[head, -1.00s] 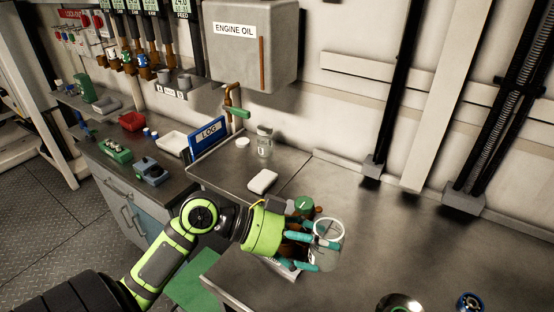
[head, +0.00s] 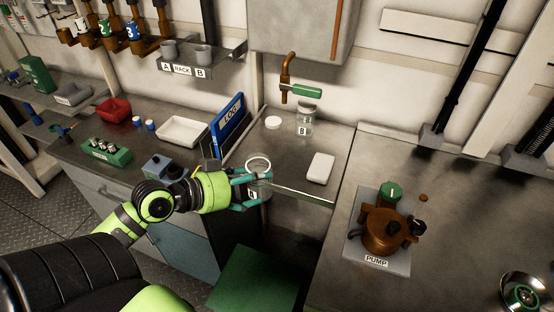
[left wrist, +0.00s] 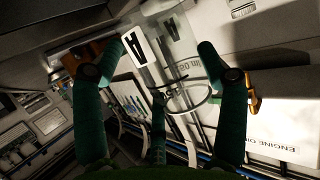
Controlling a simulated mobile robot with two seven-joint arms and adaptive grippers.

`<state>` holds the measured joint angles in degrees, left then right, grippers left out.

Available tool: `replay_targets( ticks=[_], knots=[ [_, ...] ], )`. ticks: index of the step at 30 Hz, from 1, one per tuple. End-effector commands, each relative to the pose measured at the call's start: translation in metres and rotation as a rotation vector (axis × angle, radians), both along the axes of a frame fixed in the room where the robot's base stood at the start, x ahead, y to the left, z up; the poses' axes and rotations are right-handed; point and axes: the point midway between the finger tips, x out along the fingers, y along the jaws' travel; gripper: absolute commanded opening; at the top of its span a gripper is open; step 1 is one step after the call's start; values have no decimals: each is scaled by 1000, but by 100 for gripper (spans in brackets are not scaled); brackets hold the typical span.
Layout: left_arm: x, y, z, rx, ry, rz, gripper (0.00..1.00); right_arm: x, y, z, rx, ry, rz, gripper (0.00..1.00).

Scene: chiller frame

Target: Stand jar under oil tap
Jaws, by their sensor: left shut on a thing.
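My left gripper (head: 250,186) is shut on a clear jar (head: 259,167) with a white rim. The left wrist view shows the jar's label A (left wrist: 135,49) between teal fingers (left wrist: 160,90). The jar is near the front edge of the steel shelf (head: 255,150), in front of the blue LOG binder. The oil tap (head: 286,70), copper with a green lever (head: 307,91), comes down from the oil tank (head: 310,30) on the wall. A second clear jar, B (head: 305,122), stands upright on the shelf just below the lever. My right gripper is not in view.
A white lid (head: 273,122) and a white block (head: 321,169) lie on the shelf. The blue LOG binder (head: 228,122) stands at its left. A copper pump (head: 382,232) sits on the bench to the right. Trays (head: 182,131) are at the left.

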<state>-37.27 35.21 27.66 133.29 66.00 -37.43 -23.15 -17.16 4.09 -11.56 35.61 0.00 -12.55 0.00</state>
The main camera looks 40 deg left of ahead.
Motion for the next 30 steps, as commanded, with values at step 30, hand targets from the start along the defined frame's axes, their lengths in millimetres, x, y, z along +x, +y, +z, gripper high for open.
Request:
replay_targets(
  ticks=[30],
  knots=[
    [93,52,-8,-2,-9,209,41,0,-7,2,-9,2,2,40]
  ],
)
